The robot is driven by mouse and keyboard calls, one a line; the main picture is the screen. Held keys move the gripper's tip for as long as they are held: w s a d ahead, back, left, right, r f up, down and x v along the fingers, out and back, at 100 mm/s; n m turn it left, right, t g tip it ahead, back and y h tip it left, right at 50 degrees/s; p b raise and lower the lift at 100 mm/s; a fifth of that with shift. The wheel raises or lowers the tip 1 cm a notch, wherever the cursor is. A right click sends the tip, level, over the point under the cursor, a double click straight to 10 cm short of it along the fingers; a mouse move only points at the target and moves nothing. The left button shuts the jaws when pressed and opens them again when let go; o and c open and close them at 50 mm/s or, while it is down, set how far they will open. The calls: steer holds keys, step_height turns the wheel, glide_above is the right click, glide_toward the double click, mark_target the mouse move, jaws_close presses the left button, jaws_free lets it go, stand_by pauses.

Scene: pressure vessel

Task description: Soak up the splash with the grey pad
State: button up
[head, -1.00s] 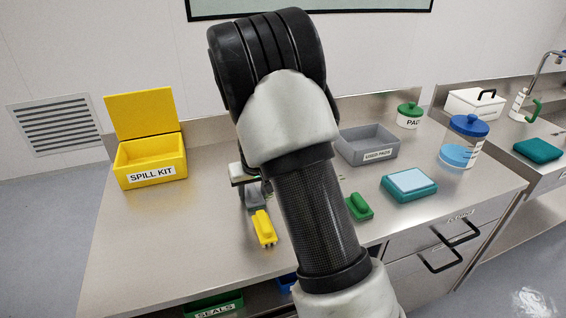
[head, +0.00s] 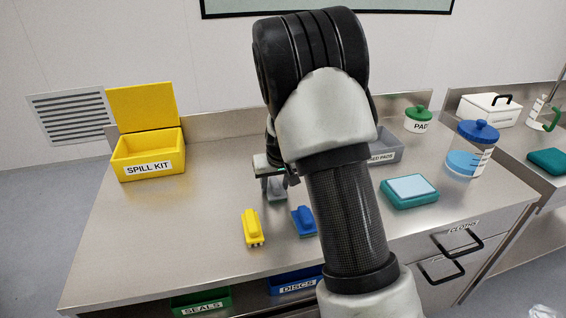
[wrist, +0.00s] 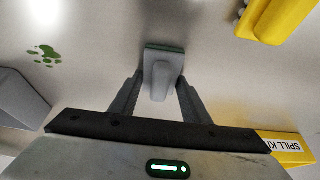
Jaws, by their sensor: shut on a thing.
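My gripper (wrist: 160,95) is shut on the grey pad (wrist: 161,73), with one finger on each side of it. A dark green edge shows at the pad's far end in the wrist view. In the head view the grey pad (head: 276,191) is below my gripper (head: 272,176), over the steel bench; whether it touches the top is unclear. The splash (wrist: 44,55) is a few green blots on the bench, left of the pad and apart from it in the wrist view. My arm hides it in the head view.
A yellow block (head: 251,228) and a blue block (head: 304,221) stand in front of my gripper. The yellow spill kit (head: 149,157) is at the left, the grey used pads tray (head: 385,150) behind my arm. A teal pad tray (head: 410,192) lies right. The bench's left part is clear.

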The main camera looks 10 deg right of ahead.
step_height(320, 180, up, 4)
steer(key=shift+f+p, duration=0.2)
steer(key=shift+p, duration=0.75)
steer(key=shift+r+p, duration=1.45)
steer(key=shift+r, duration=0.9)
